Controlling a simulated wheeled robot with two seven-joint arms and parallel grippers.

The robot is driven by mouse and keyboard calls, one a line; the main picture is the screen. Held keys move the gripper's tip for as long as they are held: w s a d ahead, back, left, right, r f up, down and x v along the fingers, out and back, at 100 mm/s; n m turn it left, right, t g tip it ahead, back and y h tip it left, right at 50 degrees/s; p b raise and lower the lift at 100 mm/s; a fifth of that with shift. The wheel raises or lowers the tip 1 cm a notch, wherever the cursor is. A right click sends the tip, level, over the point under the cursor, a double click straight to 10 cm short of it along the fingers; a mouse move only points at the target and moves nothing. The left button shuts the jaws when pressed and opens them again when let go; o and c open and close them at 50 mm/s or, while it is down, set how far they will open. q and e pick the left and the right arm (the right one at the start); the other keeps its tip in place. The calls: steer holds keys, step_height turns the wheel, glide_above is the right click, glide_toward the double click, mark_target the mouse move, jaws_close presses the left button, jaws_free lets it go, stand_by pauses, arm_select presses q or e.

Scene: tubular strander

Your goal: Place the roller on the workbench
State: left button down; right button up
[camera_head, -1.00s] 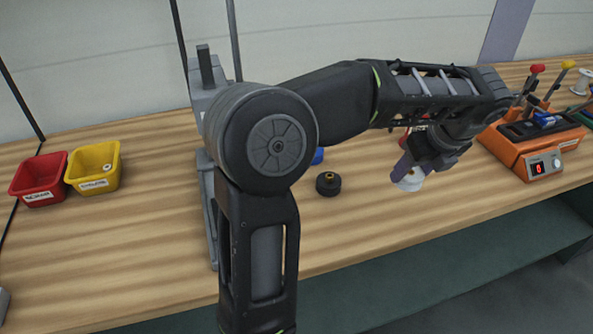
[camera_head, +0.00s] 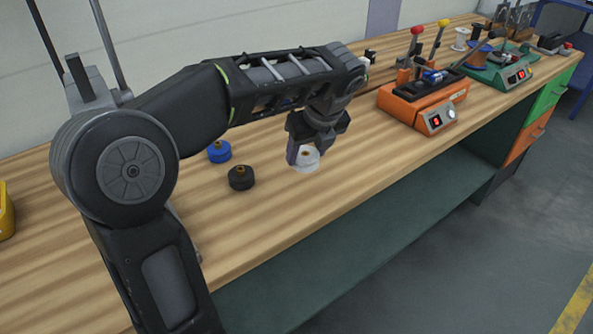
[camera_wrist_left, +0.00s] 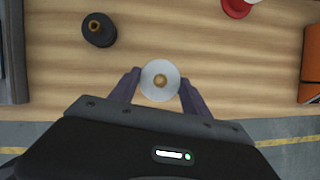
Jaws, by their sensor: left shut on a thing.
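The roller in my left gripper is a white disc with a brass centre (camera_wrist_left: 160,81); it also shows in the head view (camera_head: 307,159). My left gripper (camera_head: 306,152) is shut on this white roller, one finger on each side of it in the wrist view. The roller is low over the workbench (camera_head: 330,200), near its front edge; I cannot tell whether it touches the top. A black roller (camera_head: 241,177) and a blue roller (camera_head: 219,151) stand on the workbench to its left. My right gripper is not in view.
An orange device (camera_head: 425,103) with levers stands right of my gripper, and a green device (camera_head: 500,68) is farther right. A red round thing (camera_wrist_left: 236,8) shows at the wrist view's top edge. The bench top in front of the black roller is clear.

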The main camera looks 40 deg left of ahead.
arm_select(q)
steer(key=shift+f, duration=1.25)
steer(key=shift+f+b, duration=0.3)
steer(key=shift+f, duration=1.6)
steer(key=c, duration=0.5)
jaws_free()
steer(key=shift+f, duration=0.15)
steer(key=p+v, duration=0.1)
steer(key=v, duration=1.1)
